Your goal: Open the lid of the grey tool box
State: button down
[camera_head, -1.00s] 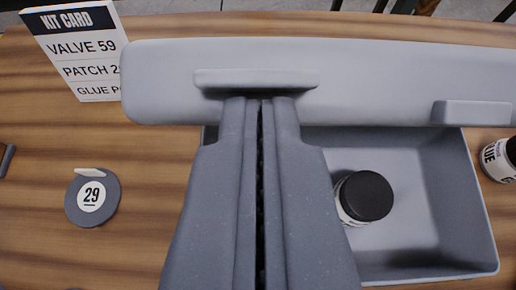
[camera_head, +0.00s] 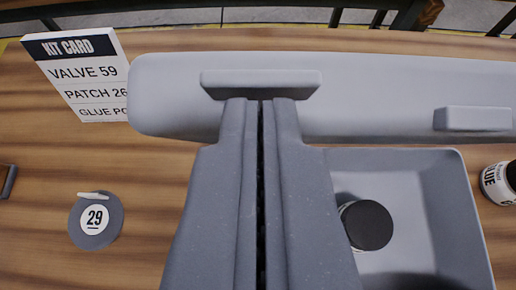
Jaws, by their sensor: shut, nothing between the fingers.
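The grey tool box (camera_head: 457,205) stands on the wooden table with its interior showing at the right. Its light grey lid (camera_head: 385,85) is raised along the far side, away from the opening. Two raised grey blocks show on the lid, one at the left (camera_head: 262,83) and one at the right (camera_head: 473,119). My gripper (camera_head: 260,101) is shut and empty, its fingertips at the lower edge of the left block; I cannot tell if they touch. A jar with a black cap (camera_head: 368,226) sits inside the box. My gripper hides the box's left part.
A kit card (camera_head: 80,75) stands at the back left. A grey round piece marked 29 (camera_head: 95,220) lies on the table at left. A glue jar (camera_head: 497,183) is right of the box. A dark object (camera_head: 8,182) is at the left edge.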

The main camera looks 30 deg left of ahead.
aim_at(262, 74)
jog(key=shift+w+a+r, duration=0.2)
jog(key=shift+w+a, duration=0.2)
jog(key=shift+w, duration=0.3)
jog(key=shift+w+a+r, duration=0.15)
jog(key=shift+w+a, duration=0.2)
jog(key=shift+w, duration=0.35)
jog(key=shift+w+a+r, duration=0.1)
jog(key=shift+w+a, duration=0.05)
jog(key=shift+a, duration=0.1)
jog(key=f+b+v, duration=0.1)
jog(key=b+v, duration=0.5)
jog(key=v, duration=0.1)
jog(key=shift+s+d+f+b, duration=0.15)
jog(key=shift+s+d+b, duration=0.1)
jog(key=shift+s+b, duration=0.15)
